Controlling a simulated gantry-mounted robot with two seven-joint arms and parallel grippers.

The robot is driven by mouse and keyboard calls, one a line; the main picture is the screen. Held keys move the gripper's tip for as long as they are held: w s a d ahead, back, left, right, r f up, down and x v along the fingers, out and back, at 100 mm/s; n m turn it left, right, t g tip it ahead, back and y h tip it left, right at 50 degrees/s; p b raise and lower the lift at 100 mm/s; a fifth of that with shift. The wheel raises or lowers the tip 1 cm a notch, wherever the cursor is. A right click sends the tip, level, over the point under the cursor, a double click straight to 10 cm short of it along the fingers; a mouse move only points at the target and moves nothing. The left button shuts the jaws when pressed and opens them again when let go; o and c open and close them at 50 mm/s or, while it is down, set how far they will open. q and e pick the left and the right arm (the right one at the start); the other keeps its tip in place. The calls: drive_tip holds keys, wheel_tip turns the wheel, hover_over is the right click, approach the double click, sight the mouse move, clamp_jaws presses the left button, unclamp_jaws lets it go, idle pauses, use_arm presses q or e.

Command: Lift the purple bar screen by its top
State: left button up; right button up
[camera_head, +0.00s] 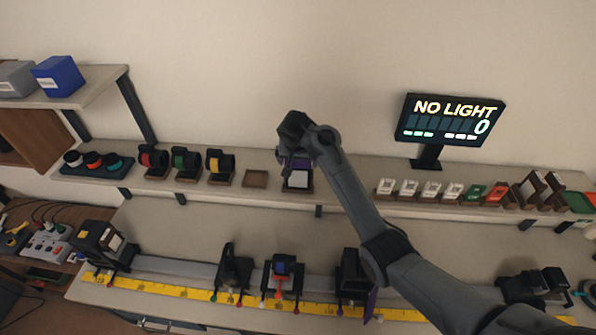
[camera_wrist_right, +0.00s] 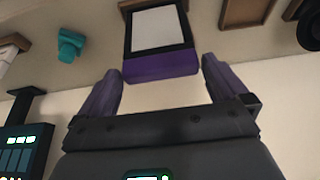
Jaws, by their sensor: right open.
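The purple bar screen (camera_head: 297,180) stands in a wooden holder on the shelf in the head view, a pale panel with a dark frame and a purple bar along its top. In the right wrist view the screen (camera_wrist_right: 158,38) sits just beyond the fingertips, its purple bar facing the gap. My right gripper (camera_wrist_right: 162,82) is open, with one purple finger on either side of the bar and no visible contact. In the head view my right gripper (camera_head: 293,160) is over the screen's top and partly hides it. My left gripper is not in view.
An empty wooden holder (camera_head: 256,179) is left of the screen. Several white cards (camera_head: 409,188) stand to its right. A display reading NO LIGHT (camera_head: 450,118) rises behind the shelf. A rail with a yellow ruler (camera_head: 190,292) and several mounts runs below.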

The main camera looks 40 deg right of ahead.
drive_tip(key=shift+x, duration=0.9)
drive_tip(key=c, duration=1)
drive_tip(key=shift+c, duration=0.2)
drive_tip(key=shift+r, duration=0.1)
drive_tip(key=shift+r, duration=0.1)
